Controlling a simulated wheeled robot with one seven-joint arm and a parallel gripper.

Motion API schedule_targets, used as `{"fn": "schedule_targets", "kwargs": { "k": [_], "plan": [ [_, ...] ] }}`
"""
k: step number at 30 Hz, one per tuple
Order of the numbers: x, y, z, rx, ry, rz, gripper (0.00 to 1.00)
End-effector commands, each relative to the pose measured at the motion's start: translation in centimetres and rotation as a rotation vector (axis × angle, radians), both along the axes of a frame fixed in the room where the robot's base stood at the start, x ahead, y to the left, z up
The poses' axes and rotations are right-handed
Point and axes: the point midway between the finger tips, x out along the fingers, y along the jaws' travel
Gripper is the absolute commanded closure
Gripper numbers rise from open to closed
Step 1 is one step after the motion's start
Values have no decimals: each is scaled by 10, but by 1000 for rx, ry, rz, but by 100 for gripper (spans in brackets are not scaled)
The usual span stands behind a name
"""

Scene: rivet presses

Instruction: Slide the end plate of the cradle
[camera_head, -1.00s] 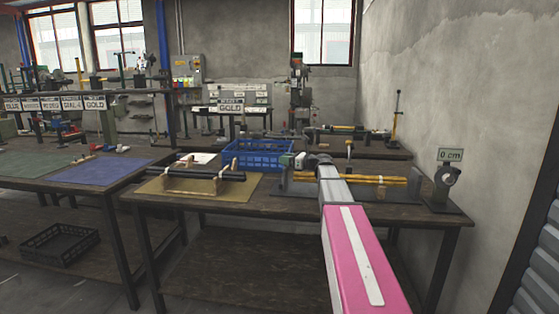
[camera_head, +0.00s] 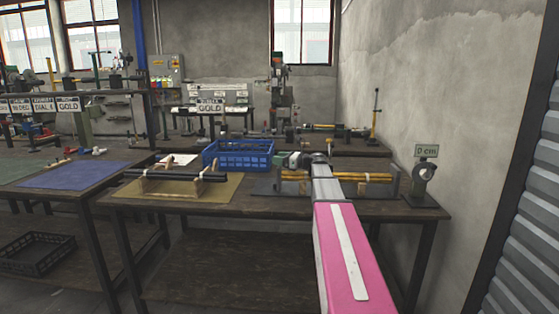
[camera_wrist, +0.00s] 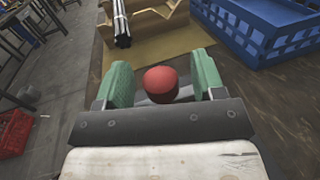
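The cradle with yellow rods (camera_head: 365,177) stands on the right of the wooden table, with an upright grey end plate (camera_head: 392,181) at its right end. Its left end is partly hidden behind my arm and gripper. My gripper (camera_head: 290,158) is at that left end. In the wrist view my gripper (camera_wrist: 163,74) has its two green fingers apart. A round red knob (camera_wrist: 160,84) shows between them, with a gap on each side. I cannot tell what the knob is fixed to; a grey part shows behind it.
A second wooden cradle with black rods (camera_head: 175,175) stands on a tan mat (camera_head: 222,190) to the left. A blue crate (camera_head: 238,163) is behind it. A stand with a "0 cm" sign (camera_head: 426,152) is at the right, near the wall. A red crate (camera_wrist: 14,133) is on the floor.

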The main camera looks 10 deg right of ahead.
Motion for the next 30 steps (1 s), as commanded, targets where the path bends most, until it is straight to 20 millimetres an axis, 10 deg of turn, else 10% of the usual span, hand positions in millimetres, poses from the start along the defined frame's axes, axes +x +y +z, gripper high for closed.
{"fn": "schedule_targets", "kwargs": {
  "k": [30],
  "plan": [
    [-59,-91,0,0,0,0,38]
  ]
}}
